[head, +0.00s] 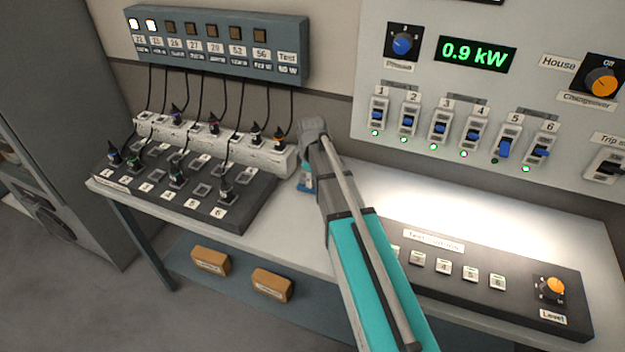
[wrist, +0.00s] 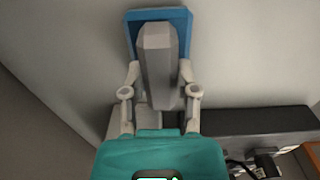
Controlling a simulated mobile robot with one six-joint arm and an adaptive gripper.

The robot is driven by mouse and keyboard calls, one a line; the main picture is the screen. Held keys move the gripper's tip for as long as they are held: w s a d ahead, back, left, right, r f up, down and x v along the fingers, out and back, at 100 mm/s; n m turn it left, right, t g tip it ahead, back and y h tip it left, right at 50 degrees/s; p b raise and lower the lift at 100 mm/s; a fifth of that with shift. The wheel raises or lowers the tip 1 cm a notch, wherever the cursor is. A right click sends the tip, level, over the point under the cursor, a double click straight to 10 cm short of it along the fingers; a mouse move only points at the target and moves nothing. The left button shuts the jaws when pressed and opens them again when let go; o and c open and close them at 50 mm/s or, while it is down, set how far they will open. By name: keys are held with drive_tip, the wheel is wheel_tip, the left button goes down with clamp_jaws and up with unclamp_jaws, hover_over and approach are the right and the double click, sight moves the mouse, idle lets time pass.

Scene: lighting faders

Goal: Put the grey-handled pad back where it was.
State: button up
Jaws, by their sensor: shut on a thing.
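The grey-handled pad (wrist: 158,62) shows in the wrist view as a faceted grey handle on a blue base (wrist: 183,20). My gripper (wrist: 160,85) is shut on its handle, one finger on each side. In the head view the pad's blue base (head: 307,187) shows at the table, just right of the white socket strip. My gripper (head: 309,165) is mostly hidden there by my arm. I cannot tell whether the base touches the tabletop.
A white socket strip (head: 280,158) and a dark plug board (head: 262,190) with several corded plugs stand on the left. A test-button panel (head: 480,300) with an orange level knob (head: 554,286) lies on the right. The lit table (head: 400,190) is clear behind it. Two orange blocks (head: 211,261) lie on the lower shelf.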

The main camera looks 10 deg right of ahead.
drive_tip(key=shift+f, duration=0.2)
drive_tip(key=o, duration=1)
drive_tip(key=shift+r, duration=0.2)
wheel_tip(320, 180, up, 12)
drive_tip(key=p, duration=1.2)
drive_tip(key=shift+s, duration=0.1)
drive_tip(key=s+m, duration=1.1)
drive_tip(key=s, duration=0.8)
drive_tip(key=shift+d, duration=0.3)
